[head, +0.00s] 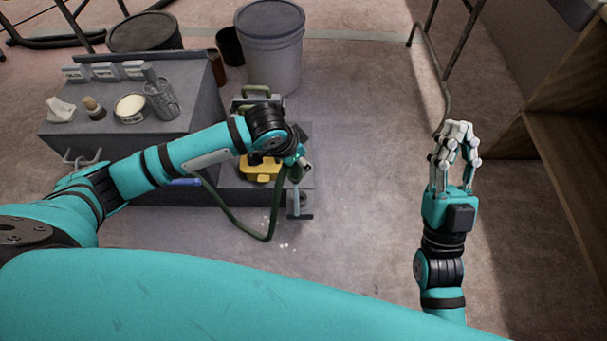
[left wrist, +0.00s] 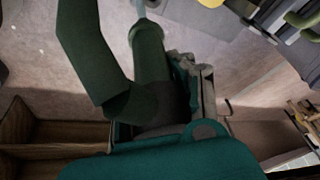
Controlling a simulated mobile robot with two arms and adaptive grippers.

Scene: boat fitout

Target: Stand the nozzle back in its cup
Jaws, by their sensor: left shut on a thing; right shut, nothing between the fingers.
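My left gripper (head: 297,160) is beside the low end of the grey bench, shut on the nozzle (head: 295,174), which points down. A dark green hose (head: 268,237) loops from it below the arm. In the left wrist view the dark green hose and handle (left wrist: 152,70) fill the middle, against the gripper fingers (left wrist: 198,85). A small grey metal fitting (head: 300,207) is just below the nozzle; I cannot tell whether it is the cup or whether they touch. My right gripper (head: 457,135) is shut and empty over bare floor.
The grey bench (head: 150,155) carries a white tub (head: 130,108), a brush (head: 94,108), a mesh cup (head: 161,100) and a yellow case (head: 259,169). A grey bucket (head: 270,50) stands behind. A wooden shelf (head: 565,150) is at the right.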

